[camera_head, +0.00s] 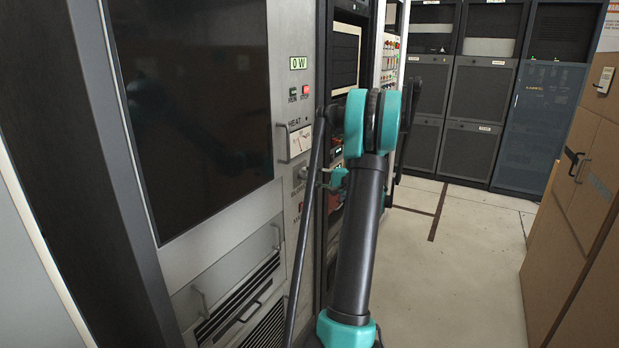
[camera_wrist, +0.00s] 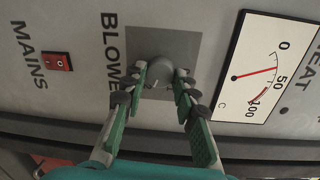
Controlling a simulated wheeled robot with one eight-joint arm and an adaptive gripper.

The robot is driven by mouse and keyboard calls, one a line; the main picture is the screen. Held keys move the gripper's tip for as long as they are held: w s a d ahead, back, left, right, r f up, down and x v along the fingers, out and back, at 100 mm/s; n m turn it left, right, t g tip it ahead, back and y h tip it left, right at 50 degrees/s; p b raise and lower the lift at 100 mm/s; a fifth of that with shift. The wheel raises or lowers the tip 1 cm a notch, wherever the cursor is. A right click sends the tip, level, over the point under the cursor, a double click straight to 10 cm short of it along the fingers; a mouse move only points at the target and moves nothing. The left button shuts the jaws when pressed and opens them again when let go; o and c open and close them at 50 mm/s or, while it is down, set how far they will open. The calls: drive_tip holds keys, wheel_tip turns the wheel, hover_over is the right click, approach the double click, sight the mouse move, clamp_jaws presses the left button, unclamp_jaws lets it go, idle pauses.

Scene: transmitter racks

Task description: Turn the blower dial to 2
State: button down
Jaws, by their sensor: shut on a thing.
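The blower dial (camera_wrist: 158,67) is a round grey knob on a square darker grey plate (camera_wrist: 190,45), beside the printed word BLOWER, which is partly covered. My gripper (camera_wrist: 161,75) has one finger on each side of the knob and is shut on it. In the head view my gripper (camera_head: 337,178) reaches the panel below the heat gauge, seen from the side and small.
A heat gauge (camera_wrist: 262,75) with a red needle is beside the dial. A red MAINS switch (camera_wrist: 58,62) is on the other side. Metal handles (camera_head: 282,142) stick out from the rack front. Open floor (camera_head: 450,270) lies right of my arm, before brown cabinets (camera_head: 575,220).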

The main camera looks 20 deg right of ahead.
drive_tip(key=shift+m, duration=0.9)
drive_tip(key=c, duration=1.2)
unclamp_jaws()
drive_tip(key=shift+o, duration=0.2)
drive_tip(key=v, duration=1.2)
drive_tip(key=shift+d, duration=0.15)
